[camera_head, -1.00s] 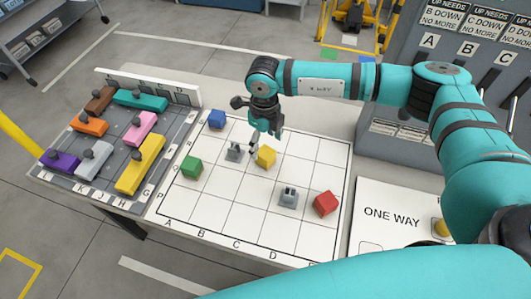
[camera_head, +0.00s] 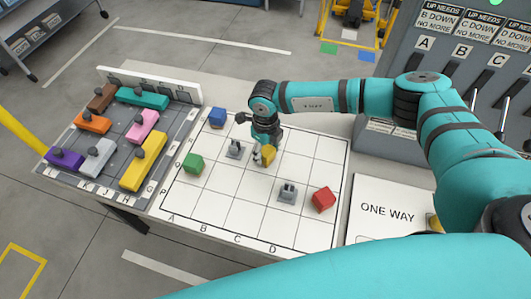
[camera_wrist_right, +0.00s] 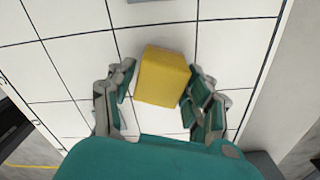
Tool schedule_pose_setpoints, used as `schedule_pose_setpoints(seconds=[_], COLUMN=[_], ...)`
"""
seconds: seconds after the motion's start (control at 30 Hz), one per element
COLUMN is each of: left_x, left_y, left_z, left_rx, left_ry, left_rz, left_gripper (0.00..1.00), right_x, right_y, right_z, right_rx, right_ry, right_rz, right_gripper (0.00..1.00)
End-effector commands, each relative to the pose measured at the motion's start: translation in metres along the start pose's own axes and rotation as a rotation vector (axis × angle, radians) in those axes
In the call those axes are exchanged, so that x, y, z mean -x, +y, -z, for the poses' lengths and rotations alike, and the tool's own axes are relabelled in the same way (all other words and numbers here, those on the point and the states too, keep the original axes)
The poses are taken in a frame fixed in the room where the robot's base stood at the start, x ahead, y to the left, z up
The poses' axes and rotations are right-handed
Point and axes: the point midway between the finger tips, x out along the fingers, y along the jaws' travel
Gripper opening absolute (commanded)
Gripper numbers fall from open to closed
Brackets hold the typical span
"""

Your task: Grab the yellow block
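The yellow block (camera_head: 268,153) sits on the white grid board (camera_head: 225,215), partly hidden by my right gripper in the head view. In the right wrist view the yellow block (camera_wrist_right: 162,76) lies between the two fingers of my right gripper (camera_wrist_right: 160,92). The fingers are open, one on each side of the block, with a gap at the left and a small or no gap at the right. My right gripper (camera_head: 262,155) points down at the board in the head view. My left gripper is not in view.
On the board stand a blue block (camera_head: 217,118), a green block (camera_head: 193,163), a red block (camera_head: 323,199) and two grey pieces (camera_head: 235,149) (camera_head: 287,192). A grey tray (camera_head: 115,137) with coloured knobbed blocks lies at left. A lever panel (camera_head: 440,75) stands at right.

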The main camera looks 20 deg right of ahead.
Motion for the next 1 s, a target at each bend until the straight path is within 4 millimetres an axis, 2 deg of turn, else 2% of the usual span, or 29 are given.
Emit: schedule_pose_setpoints(seconds=[0.03,0.3,0.67,0.77,0.9,1.0], left_x=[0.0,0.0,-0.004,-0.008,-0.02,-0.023], left_y=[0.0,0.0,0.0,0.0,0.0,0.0], left_z=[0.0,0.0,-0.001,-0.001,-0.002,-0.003], left_rx=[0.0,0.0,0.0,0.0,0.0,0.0], left_ry=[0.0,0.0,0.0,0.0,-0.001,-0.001], left_rz=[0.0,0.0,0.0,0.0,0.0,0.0], left_gripper=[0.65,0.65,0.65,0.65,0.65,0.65], right_x=[0.0,0.001,0.006,0.014,0.034,0.034], right_y=[0.0,0.0,-0.001,-0.001,-0.001,0.016], right_z=[0.0,0.0,-0.001,-0.001,-0.001,0.013], right_rx=[0.0,-0.001,-0.001,-0.001,0.001,0.004], right_ry=[0.0,-0.001,-0.002,-0.003,-0.005,0.001], right_rz=[0.0,0.0,0.001,0.002,0.002,-0.001], right_gripper=[0.44,0.11,0.11,0.11,0.11,0.11])
